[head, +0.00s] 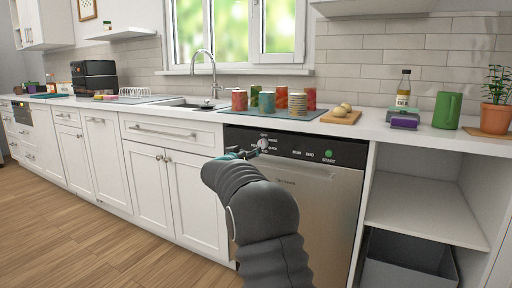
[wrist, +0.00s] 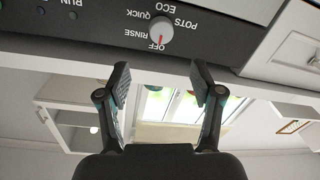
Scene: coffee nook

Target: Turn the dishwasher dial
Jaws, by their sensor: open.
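The dishwasher dial (head: 262,143) is a small round light knob on the black panel (head: 345,153) at the top of the steel dishwasher (head: 315,192). In the wrist view the dial (wrist: 160,31) shows a red mark by the word OFF, with RINSE, QUICK, ECO and POTS printed around it. The view is upside down. My gripper (wrist: 160,80) is open and empty, with the dial ahead of its fingertips and apart from them. In the head view my arm hides part of the dishwasher front, and my gripper (head: 244,153) is beside the dial, mostly hidden.
A green START button (head: 328,154) sits right of the dial. Several cans (head: 298,104) stand on a mat on the counter above. An open shelf (head: 425,215) is right of the dishwasher, white cabinets (head: 150,180) are left. The wooden floor (head: 70,240) is clear.

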